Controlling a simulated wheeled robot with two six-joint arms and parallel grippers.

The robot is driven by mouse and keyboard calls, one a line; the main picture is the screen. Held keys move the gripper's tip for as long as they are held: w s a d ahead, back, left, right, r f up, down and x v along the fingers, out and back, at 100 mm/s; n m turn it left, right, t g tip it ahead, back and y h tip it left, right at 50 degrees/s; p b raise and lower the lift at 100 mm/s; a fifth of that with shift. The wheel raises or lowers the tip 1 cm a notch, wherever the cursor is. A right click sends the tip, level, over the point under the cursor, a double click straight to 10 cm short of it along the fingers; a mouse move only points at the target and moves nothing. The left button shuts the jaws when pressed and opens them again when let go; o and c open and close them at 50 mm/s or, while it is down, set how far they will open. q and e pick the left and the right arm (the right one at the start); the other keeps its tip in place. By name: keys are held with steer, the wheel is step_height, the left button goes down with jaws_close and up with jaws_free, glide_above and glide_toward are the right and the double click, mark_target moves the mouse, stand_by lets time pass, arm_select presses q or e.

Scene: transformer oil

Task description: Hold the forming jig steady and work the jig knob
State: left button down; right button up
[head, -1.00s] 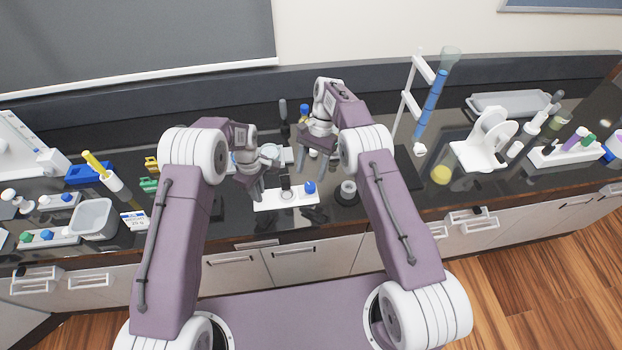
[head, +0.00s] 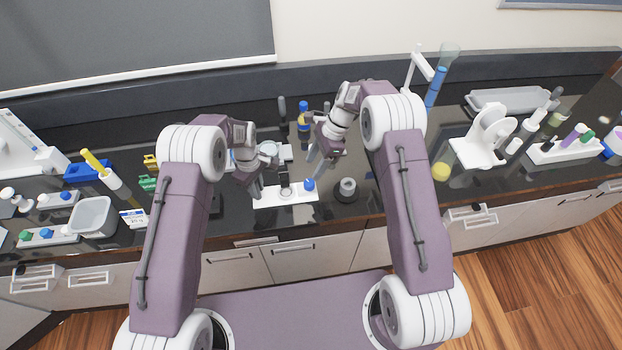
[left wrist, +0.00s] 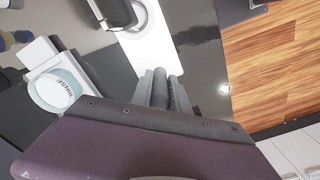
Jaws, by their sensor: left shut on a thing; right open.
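The forming jig (head: 272,200) is a white plate lying on the dark bench, with a dark and silver cylindrical part on it and a blue jig knob (head: 309,184) near its right end. My left gripper (head: 256,192) is shut on the plate's left end. In the left wrist view its fingers (left wrist: 162,82) meet at the end of the white jig plate (left wrist: 150,55); the blue knob does not show there. My right gripper (head: 321,168) is open and empty, above and slightly right of the knob, apart from it.
A round dish labelled RINSE (left wrist: 55,90) stands close beside my left gripper. A small round container (head: 347,188) stands right of the jig. A blue-capped bottle (head: 303,118) is behind. A white stand (head: 487,138) is farther right. The front bench edge is close to the jig.

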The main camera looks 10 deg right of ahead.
mark_target(310, 182)
steer(key=d+r+m, duration=0.1)
steer(key=d+r, duration=0.2)
steer(key=r, duration=0.1)
steer(key=shift+t, duration=0.3)
steer(key=x, duration=1.2)
steer(key=shift+s+f, duration=0.3)
steer(key=shift+s, duration=0.1)
jaws_close()
